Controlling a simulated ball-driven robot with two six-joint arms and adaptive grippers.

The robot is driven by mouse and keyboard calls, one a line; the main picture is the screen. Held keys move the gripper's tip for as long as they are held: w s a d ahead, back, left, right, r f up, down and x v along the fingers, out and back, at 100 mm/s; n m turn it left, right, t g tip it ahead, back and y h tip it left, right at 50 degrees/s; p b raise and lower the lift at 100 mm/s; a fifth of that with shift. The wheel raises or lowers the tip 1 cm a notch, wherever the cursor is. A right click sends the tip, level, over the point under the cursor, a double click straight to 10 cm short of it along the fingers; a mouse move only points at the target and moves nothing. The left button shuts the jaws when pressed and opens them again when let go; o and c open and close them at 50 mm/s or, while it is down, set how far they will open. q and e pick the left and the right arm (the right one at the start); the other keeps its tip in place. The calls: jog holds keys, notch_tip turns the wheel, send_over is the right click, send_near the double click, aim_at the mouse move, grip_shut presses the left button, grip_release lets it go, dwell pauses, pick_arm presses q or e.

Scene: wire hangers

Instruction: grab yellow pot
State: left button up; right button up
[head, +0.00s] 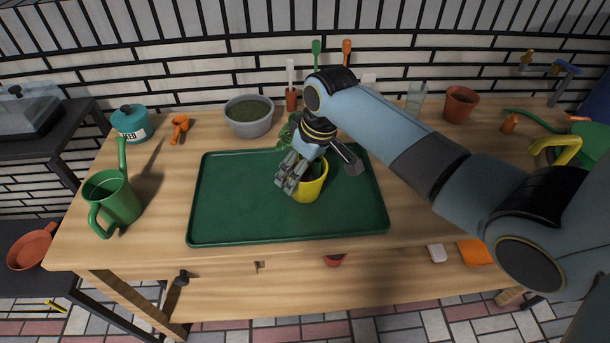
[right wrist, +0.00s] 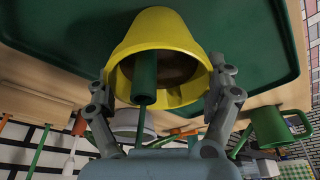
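The yellow pot (head: 309,184) stands upright on the green tray (head: 235,215), right of the tray's middle. My right gripper (head: 289,180) is over its left and upper side and hides part of its rim. In the right wrist view the yellow pot (right wrist: 160,35) has its opening towards the camera, with dark brown inside. The fingers of my right gripper (right wrist: 165,90) are spread apart, one on each side of the rim. I cannot tell whether they touch it. A dark green rod (right wrist: 145,75) shows in front of the opening. My left gripper is not in view.
A grey bowl (head: 248,127), a teal tin (head: 131,123) and a terracotta pot (head: 460,104) stand along the table's back. A green watering can (head: 115,198) is left of the tray. A leafy plant (head: 287,133) is behind the gripper. The tray's left half is clear.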

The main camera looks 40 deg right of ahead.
jog(key=c, duration=0.8)
jog(key=shift+r, duration=0.1)
